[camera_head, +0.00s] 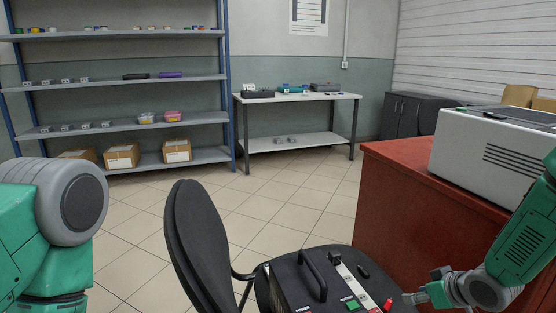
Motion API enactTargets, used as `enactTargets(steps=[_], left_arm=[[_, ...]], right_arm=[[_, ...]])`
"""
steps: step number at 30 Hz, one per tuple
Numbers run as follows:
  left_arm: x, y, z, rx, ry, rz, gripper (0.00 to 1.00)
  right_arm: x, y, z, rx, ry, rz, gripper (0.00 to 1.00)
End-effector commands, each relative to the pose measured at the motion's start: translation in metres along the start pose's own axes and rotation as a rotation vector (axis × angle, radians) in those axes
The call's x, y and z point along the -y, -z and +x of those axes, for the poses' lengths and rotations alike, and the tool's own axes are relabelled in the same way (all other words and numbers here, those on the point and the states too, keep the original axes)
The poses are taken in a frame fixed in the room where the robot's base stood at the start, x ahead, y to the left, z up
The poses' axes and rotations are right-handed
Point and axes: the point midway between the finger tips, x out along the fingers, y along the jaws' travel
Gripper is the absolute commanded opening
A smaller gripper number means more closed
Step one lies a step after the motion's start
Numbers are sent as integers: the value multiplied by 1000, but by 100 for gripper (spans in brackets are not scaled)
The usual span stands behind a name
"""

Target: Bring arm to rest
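My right arm, green and grey, comes in from the right edge. Its gripper (420,296) is low at the right, beside the right edge of a black case (285,291). The fingers are small and seen from the side, so I cannot tell whether they are open or shut. A red part (388,305) lies just left of the fingertips; whether they touch is unclear. My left arm's green and grey links fill the lower left, and the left gripper is out of view. No coolant hoses can be made out clearly.
The black case has a handle (313,276) and a green button (352,303). A red cabinet (398,200) bears a grey machine (490,150) close to my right arm. Shelves (120,80) and a white table (300,98) stand behind open tiled floor.

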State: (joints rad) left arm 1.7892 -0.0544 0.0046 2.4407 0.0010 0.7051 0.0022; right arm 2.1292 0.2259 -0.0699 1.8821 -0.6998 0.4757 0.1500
Motion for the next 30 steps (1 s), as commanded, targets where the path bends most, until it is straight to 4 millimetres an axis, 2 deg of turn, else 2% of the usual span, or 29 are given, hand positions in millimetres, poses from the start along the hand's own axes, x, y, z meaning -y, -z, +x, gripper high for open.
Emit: enactTargets(steps=[11, 17, 23, 27, 30], left_arm=[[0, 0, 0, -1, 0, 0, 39], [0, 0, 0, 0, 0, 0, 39], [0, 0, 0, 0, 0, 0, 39], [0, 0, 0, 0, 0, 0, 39], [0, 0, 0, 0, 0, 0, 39]], right_arm=[[46, -70, 4, 111, 25, 84, 39], [83, -130, -2, 218, 27, 148, 39], [127, -215, -30, 379, 0, 220, 39], [152, -273, -64, 506, -42, 254, 39], [165, -307, -91, 589, -77, 265, 39]])
